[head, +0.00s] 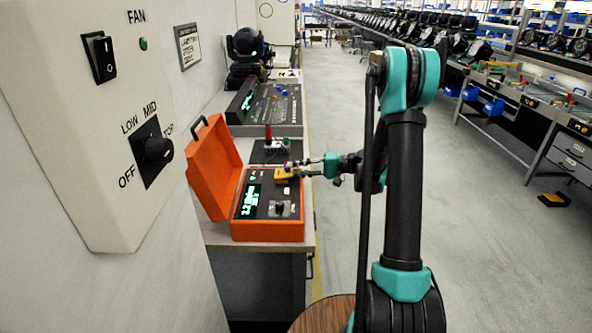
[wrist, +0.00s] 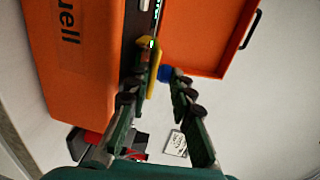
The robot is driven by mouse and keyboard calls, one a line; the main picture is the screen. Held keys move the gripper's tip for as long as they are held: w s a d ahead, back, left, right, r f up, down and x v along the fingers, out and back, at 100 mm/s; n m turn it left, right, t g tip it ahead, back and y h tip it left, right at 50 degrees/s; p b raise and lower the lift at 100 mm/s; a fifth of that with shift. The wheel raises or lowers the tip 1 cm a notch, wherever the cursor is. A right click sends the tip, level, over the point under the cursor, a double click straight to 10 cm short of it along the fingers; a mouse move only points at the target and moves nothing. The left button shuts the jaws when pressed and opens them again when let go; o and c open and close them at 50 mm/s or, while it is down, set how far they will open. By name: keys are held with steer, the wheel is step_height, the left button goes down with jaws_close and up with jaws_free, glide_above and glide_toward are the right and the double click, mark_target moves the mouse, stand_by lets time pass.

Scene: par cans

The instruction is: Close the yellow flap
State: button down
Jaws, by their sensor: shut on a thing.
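The yellow flap (head: 283,174) is at the upper right of the panel in the open orange case (head: 268,230). In the head view it looks raised from the dark panel. My gripper (head: 299,169) reaches it from the right, fingers at the flap. The yellow flap (wrist: 153,72) shows as a narrow strip against the left finger. The flap's hinge and exact angle are hidden.
The case's orange lid (head: 213,165) stands open on the left. Behind it are a small box with a red post (head: 270,140) and a mixing console (head: 265,105). A wall switch box (head: 100,120) is close at left.

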steer(key=c, duration=1.5)
jaws_free()
steer(key=shift+a, duration=0.1)
steer(key=d, duration=0.4)
steer(key=d+r, duration=0.1)
steer(key=d, duration=0.7)
steer(key=shift+s+r, duration=0.2)
steer(key=shift+r, duration=0.05)
